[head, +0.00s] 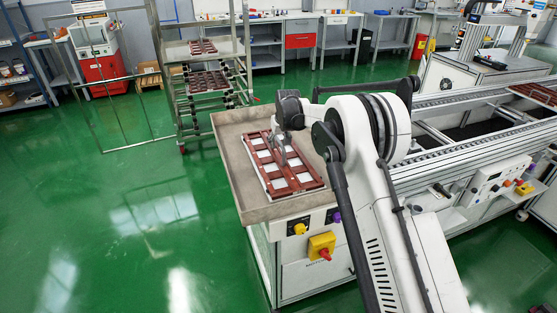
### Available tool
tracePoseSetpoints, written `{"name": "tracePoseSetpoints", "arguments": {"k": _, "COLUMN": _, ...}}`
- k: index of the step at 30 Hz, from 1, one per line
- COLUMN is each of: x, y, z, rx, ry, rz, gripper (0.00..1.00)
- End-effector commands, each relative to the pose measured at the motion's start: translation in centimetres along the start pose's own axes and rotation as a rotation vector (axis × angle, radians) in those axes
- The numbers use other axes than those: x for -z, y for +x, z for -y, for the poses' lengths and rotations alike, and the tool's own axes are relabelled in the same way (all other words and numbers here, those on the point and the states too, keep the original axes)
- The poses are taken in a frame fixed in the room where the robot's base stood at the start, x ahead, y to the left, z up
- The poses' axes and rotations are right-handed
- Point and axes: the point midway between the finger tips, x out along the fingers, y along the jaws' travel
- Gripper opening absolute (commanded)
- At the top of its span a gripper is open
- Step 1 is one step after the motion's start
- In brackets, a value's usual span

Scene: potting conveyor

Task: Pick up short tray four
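A reddish-brown tray (299,183) with white inside its openings lies on the grey-topped table (238,190) at the conveyor's near end. My gripper (283,157) points down at the tray's far part, and my arm link hides some of it. The fingers are too small to tell whether they are open, shut or touching the tray. Similar brown trays lie on the wheeled rack, one on an upper shelf (203,47) and one lower down (209,82). No number is readable, so I cannot tell which one is short tray four.
The metal rack (246,60) stands just behind the table, its barred door (90,100) swung open to the left. The conveyor (440,100) runs right, with another brown tray (536,93) at its far end. Green floor (110,220) is clear at left.

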Motion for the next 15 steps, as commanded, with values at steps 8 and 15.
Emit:
{"name": "tracePoseSetpoints", "arguments": {"k": 8, "x": -0.08, "y": 0.2, "z": 0.0, "rx": 0.0, "ry": 0.0, "rz": 0.0, "gripper": 0.35}}
{"name": "tracePoseSetpoints", "arguments": {"k": 15, "x": -0.08, "y": 0.18, "z": 0.0, "rx": 0.0, "ry": 0.0, "rz": 0.0, "gripper": 0.31}}
